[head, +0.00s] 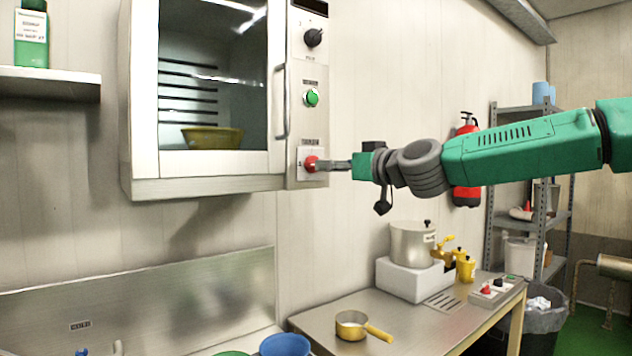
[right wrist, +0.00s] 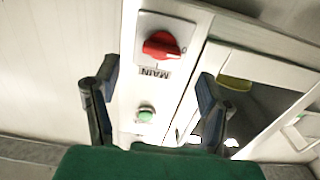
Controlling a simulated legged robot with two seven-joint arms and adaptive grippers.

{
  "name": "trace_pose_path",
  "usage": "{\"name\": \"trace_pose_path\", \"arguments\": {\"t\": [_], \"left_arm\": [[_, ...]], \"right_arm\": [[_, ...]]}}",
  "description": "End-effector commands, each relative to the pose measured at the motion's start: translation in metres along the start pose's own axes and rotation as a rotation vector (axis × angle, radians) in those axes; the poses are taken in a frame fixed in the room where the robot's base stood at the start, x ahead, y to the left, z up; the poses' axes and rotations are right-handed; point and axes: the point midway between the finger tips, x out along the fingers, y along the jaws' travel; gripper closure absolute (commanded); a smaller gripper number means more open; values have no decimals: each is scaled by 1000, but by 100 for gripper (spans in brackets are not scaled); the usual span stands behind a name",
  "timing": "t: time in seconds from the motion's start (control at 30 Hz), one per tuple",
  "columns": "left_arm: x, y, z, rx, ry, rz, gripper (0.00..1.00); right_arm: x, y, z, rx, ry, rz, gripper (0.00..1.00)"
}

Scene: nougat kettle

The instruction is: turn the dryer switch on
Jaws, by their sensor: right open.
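The dryer (head: 205,168) is a white wall cabinet with a glass door. On its right-hand panel a red rotary switch (head: 311,163) sits on a white plate at the bottom. In the right wrist view the red switch (right wrist: 161,45) shows upside down beside the label "MAIN". My right gripper (head: 325,165) is right at the switch, coming from the right. In the right wrist view its two fingers (right wrist: 157,78) are spread, with the switch ahead between them. Nothing is held. I cannot tell whether a finger touches the switch. My left gripper is out of view.
Above the switch are a green button (head: 312,97) and a black knob (head: 313,38). The door handle (head: 281,102) stands out just left of the panel. Below, a steel table (head: 390,325) carries a pot (head: 412,243) and a yellow-handled pan (head: 352,325).

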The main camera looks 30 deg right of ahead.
Motion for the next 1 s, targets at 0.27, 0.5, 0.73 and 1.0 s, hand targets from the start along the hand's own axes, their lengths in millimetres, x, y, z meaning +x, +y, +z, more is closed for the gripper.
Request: {"name": "trace_pose_path", "arguments": {"t": [0.27,0.5,0.73,1.0], "left_arm": [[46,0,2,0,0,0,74],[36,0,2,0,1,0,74],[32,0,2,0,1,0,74],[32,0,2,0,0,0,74]], "right_arm": [[18,0,6,-6,1,1,34],[53,-1,-1,2,-3,0,34],[72,-1,-2,1,0,-1,34],[76,-1,-2,0,1,0,34]]}}
